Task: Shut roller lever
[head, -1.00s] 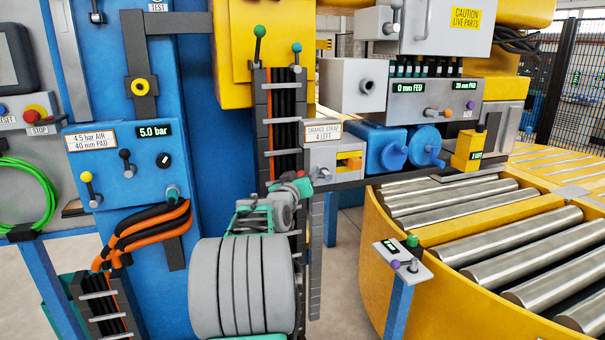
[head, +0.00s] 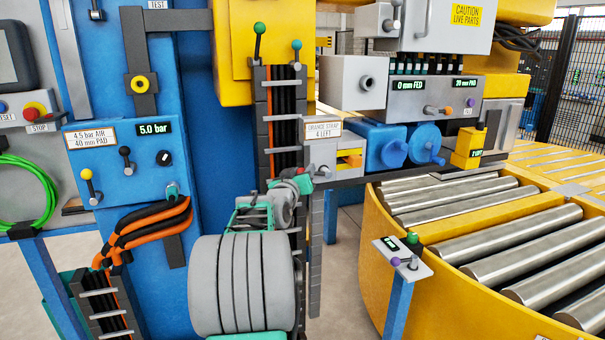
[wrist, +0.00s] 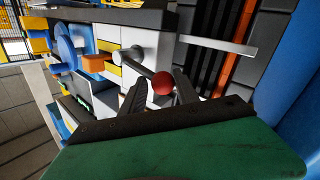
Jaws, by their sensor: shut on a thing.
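The roller lever, a thin grey rod with a red ball knob (wrist: 163,83), comes out of a pale housing in the wrist view. My gripper (wrist: 160,90) has its two dark fingers on either side of the red knob and is shut on it. In the head view my gripper (head: 304,182) is small, just below and left of the grey box (head: 321,152) under the sign "ORANGE STRAP 4 LEFT". The knob is mostly hidden there by the fingers.
Black and orange straps in a vertical guide (head: 279,120) stand close behind my gripper. Blue reels (head: 424,144) and a yellow block (head: 467,149) lie right of the grey box. The roller conveyor (head: 460,215) and a small post panel (head: 402,258) are further right.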

